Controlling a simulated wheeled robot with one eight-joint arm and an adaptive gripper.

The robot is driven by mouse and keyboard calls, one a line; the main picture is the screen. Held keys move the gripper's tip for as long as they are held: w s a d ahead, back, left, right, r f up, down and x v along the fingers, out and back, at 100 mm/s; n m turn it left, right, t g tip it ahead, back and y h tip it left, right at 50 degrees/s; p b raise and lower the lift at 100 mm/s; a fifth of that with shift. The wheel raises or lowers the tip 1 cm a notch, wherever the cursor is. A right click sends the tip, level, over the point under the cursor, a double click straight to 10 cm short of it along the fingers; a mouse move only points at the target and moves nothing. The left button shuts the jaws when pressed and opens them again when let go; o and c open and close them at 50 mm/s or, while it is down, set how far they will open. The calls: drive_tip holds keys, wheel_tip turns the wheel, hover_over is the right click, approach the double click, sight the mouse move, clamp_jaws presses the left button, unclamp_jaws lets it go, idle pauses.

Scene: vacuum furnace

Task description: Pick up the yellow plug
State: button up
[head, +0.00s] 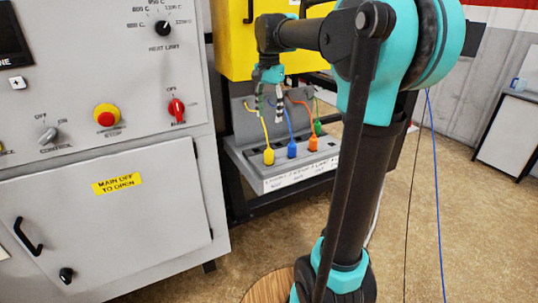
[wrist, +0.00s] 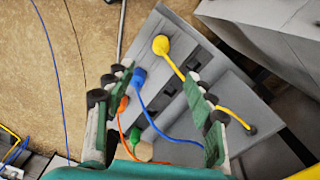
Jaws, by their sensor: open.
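The yellow plug (head: 268,156) stands leftmost on the grey plug panel (head: 265,185) in the head view, its yellow cable rising to the back plate. In the wrist view the yellow plug (wrist: 160,45) lies beyond the fingertips, towards the top of the picture. My gripper (head: 271,103) hangs above the panel, higher than the plugs and apart from the yellow plug. In the wrist view my gripper (wrist: 160,77) has its fingers spread wide, with nothing held between them. The blue plug (wrist: 139,76) shows in the gap, beyond the fingers.
Beside the yellow plug sit the blue plug (head: 291,150), orange plug (head: 313,143) and green plug (head: 319,127), each with a loose cable. A grey control cabinet (head: 135,215) stands close on the left. A yellow housing (head: 232,40) is behind my gripper.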

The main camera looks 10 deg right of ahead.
sight(269, 150)
wheel_tip(269, 150, down, 17)
drive_tip(key=shift+w+f, duration=0.1)
idle(0.6)
drive_tip(key=c, duration=1.2)
drive_tip(key=shift+c, duration=0.2)
